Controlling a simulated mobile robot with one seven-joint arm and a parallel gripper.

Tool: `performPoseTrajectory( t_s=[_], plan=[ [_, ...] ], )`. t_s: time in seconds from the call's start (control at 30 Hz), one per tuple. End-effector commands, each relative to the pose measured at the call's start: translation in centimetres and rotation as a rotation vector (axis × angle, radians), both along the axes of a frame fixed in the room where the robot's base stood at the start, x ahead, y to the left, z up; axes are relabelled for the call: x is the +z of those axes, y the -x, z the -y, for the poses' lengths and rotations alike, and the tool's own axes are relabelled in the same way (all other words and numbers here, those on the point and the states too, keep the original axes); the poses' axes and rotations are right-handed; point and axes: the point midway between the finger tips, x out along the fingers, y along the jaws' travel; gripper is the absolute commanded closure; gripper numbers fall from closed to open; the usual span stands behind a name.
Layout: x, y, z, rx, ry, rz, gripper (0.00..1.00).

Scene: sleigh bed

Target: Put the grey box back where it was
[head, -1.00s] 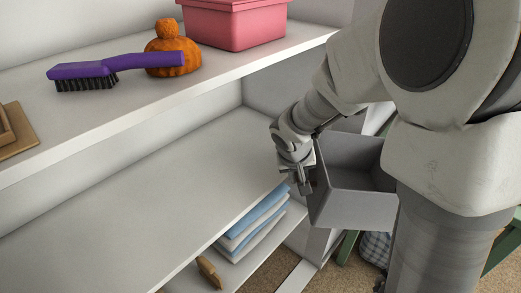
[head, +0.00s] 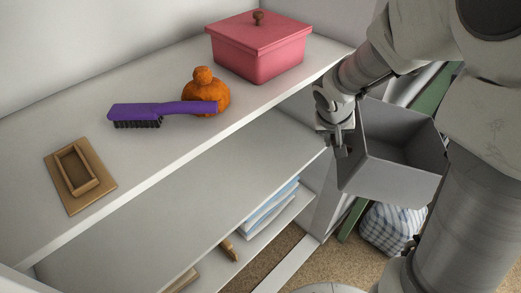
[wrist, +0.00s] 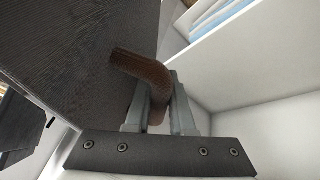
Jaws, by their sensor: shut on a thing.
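The grey box (head: 408,180), open at the top and empty inside as far as I see, hangs in the air at the right in the head view. My gripper (head: 339,145) is at its left side, beyond the right end of the shelves. In the wrist view my gripper (wrist: 158,105) has its fingers on either side of a brown curved handle (wrist: 143,72), which stands out from a dark wood-grained face (wrist: 75,45), seemingly the box's outer side. The fingers are shut on this handle.
The middle shelf (head: 200,200) is bare where visible. Blue folded cloths (head: 268,210) lie below; a checked bag (head: 392,228) is on the floor.

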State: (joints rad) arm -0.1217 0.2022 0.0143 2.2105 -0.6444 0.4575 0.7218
Motion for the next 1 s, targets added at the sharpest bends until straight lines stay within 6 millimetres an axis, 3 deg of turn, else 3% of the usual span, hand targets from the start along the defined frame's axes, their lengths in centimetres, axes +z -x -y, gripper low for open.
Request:
performPoseTrajectory(
  t_s=[0.27,0.83,1.0],
  plan=[
    [-0.7,0.1,-0.3,0.007,0.020,-0.005,1.00],
    [-0.2,-0.1,-0.2,0.008,0.046,-0.012,1.00],
    [-1.7,1.1,-3.5,0.212,0.050,-0.009,1.00]
  ],
)
